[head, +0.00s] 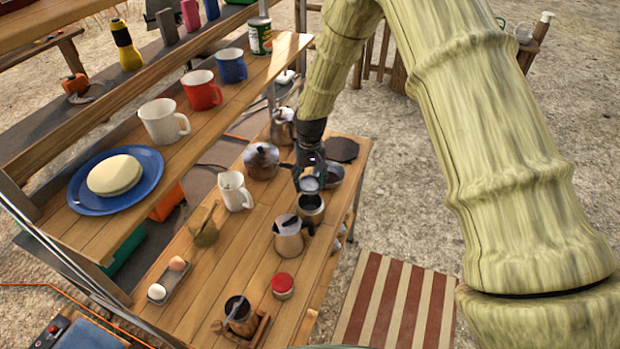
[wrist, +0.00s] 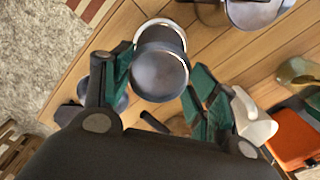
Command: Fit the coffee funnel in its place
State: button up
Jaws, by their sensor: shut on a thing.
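The coffee funnel (head: 309,184) is a small grey metal cup with a round face. My gripper (head: 310,172) is shut on it; in the wrist view the funnel (wrist: 160,75) sits between the teal finger pads (wrist: 158,82). An open metal pot base (head: 311,209) stands on the lower wooden shelf just below the funnel. In the wrist view the pot's rim (wrist: 165,28) shows partly behind the funnel, offset towards the top of the picture. The funnel appears above the pot, not inside it; the exact gap cannot be told. The funnel's underside is hidden.
A metal pot with a black lid (head: 288,238) stands close in front of the pot base. A white jug (head: 234,191) and a round kettle (head: 261,160) stand to the left. A red-lidded jar (head: 282,286) is nearer. An upper shelf (head: 108,222) holds mugs and a plate.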

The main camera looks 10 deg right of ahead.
aim_at(310, 192)
jog(key=shift+s+b, duration=0.3)
jog(key=shift+s, duration=0.6)
jog(key=shift+s+f, duration=0.1)
jog(key=shift+f, duration=0.05)
jog(key=shift+w+f+b, duration=0.2)
jog(key=shift+w+f, duration=0.15)
jog(key=shift+f, duration=0.25)
jog(key=shift+w+f+b, duration=0.15)
jog(key=shift+w+f, duration=0.2)
jog(key=shift+f, duration=0.2)
jog(key=shift+s+f+b, duration=0.2)
jog(key=shift+s+b, duration=0.1)
jog(key=shift+s, duration=0.1)
jog(key=shift+w+f+b, duration=0.25)
jog(key=shift+f+b, duration=0.05)
jog(key=shift+f, duration=0.5)
jog(key=shift+s+f+b, duration=0.2)
jog(key=shift+f+b, duration=0.1)
jog(key=shift+f, duration=0.1)
jog(key=shift+w+f, duration=0.15)
jog(key=shift+f, duration=0.25)
